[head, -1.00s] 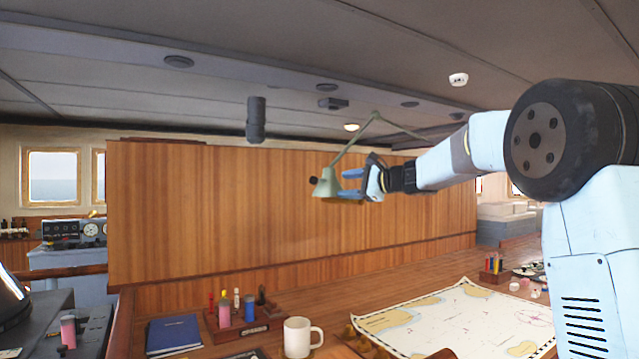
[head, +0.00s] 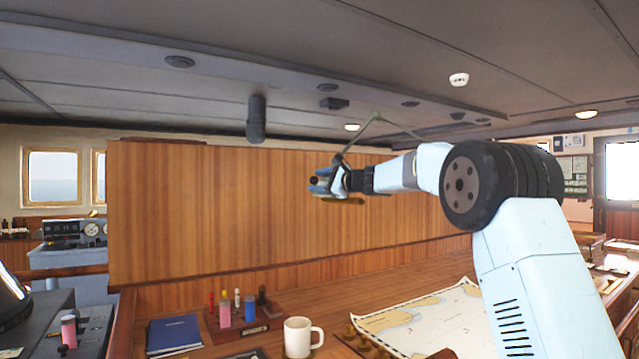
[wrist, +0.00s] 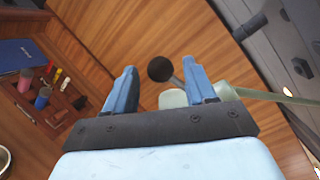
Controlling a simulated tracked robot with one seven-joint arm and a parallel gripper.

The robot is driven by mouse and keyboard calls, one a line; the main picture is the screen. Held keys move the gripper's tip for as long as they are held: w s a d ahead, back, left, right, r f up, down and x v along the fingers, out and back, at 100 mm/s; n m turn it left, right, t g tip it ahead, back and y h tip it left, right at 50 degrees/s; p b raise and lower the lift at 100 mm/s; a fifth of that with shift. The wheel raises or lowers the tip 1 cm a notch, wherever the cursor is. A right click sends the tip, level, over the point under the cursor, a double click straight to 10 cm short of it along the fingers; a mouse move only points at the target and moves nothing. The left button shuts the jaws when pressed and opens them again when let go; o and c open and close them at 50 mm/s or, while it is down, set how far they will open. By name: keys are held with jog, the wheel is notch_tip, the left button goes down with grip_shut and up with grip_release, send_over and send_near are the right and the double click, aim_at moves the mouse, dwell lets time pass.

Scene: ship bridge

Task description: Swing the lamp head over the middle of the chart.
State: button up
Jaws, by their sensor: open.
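The pale green lamp has a jointed arm (head: 352,138) that rises to a peak and slopes down to the lamp head. In the wrist view the lamp head (wrist: 173,98) shows at the right half of the gap between the fingers, with a dark round knob (wrist: 160,68) beyond it. My gripper (head: 322,185) is open at the lamp head and hides most of it in the head view; it also shows in the wrist view (wrist: 160,85). I cannot tell whether a finger touches the lamp. The chart (head: 430,322) lies on the desk at lower right, partly hidden by my arm.
A white mug (head: 298,337), a blue book (head: 174,334) and a wooden holder (head: 240,332) with bottles stand on the desk left of the chart. A wooden panel (head: 230,215) rises behind the desk. The air around the lamp is clear.

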jog(key=shift+x, duration=1.25)
grip_shut()
